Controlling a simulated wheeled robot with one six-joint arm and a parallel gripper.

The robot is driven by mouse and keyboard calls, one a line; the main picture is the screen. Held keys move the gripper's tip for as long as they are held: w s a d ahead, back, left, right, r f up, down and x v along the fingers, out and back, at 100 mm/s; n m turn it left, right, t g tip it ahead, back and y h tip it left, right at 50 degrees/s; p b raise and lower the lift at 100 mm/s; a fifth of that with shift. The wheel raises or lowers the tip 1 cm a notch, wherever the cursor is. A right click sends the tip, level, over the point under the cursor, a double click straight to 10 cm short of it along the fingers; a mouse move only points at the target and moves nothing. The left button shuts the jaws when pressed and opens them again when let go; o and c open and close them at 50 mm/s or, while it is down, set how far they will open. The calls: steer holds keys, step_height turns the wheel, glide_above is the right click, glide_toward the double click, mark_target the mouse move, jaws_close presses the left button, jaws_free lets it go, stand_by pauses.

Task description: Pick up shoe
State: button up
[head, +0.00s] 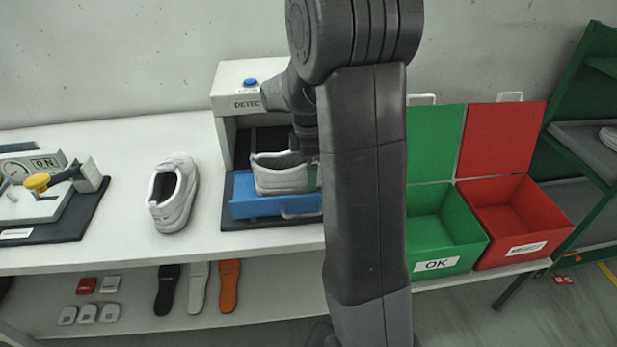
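A white shoe (173,194) stands on the white table (215,215), left of the detector. A second white shoe (281,176) sits in the blue tray (262,206) at the front of the detector (231,97). My arm reaches down over the tray and covers the right end of that shoe. My gripper (313,172) is at the shoe's right end, mostly hidden behind my arm. Its fingers cannot be made out, so whether it holds this shoe cannot be told.
Right of my arm stand an open green OK box (436,228) and an open red box (508,212). A device with a yellow knob (38,182) is at the far left. Insoles (198,287) and small parts lie on the shelf below. A green rack (588,130) is at the right.

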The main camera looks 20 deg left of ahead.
steer(key=shift+r, duration=0.1)
steer(key=c, duration=1.2)
